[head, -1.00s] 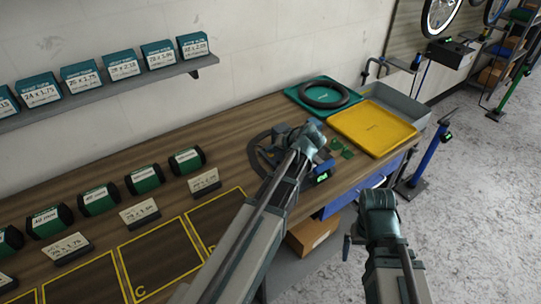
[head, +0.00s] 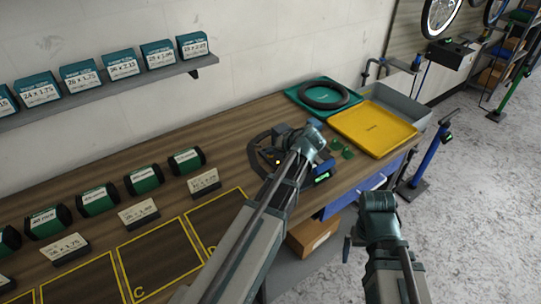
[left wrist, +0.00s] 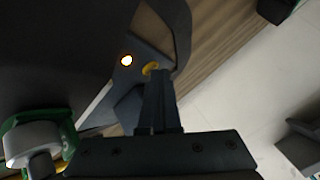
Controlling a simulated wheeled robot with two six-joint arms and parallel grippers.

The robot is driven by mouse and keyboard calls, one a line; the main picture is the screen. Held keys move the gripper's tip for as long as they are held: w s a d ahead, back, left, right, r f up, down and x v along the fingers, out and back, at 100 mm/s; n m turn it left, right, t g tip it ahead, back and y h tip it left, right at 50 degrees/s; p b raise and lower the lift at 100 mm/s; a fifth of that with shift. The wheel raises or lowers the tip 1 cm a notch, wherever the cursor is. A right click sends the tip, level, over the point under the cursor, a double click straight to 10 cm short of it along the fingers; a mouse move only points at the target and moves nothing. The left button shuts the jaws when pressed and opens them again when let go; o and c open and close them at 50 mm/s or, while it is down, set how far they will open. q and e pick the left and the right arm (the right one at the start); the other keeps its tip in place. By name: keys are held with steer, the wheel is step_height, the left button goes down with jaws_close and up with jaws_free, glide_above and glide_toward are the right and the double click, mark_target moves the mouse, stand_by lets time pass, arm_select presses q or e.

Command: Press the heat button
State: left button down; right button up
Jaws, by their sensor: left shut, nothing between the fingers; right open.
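A dark heating device with a curved arm (head: 258,158) stands on the bench in the head view, partly hidden by my left arm. In the left wrist view its dark panel carries a yellow-orange button (left wrist: 151,68) and a glowing white-orange lamp (left wrist: 126,60) just left of it. I cannot tell any label on the button. My left gripper (left wrist: 156,78) is shut and empty, its fingertips at the lower edge of the button. They seem to touch it, but contact is not certain. My right gripper (head: 350,244) is open and empty, off the bench's front edge.
A blue unit with a green display (head: 322,178) sits right of my left wrist. Green pieces (head: 342,149), a yellow tray (head: 372,128) and a green tray with a black ring (head: 298,97) lie beyond. Green-black rolls (head: 144,180) and label cards line the bench's left.

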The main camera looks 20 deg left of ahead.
arm_select(q)
steer(key=shift+r+p, duration=0.8)
steer(key=shift+p, duration=0.05)
step_height(320, 180, up, 5)
steer(key=p, duration=0.5)
stand_by(0.7)
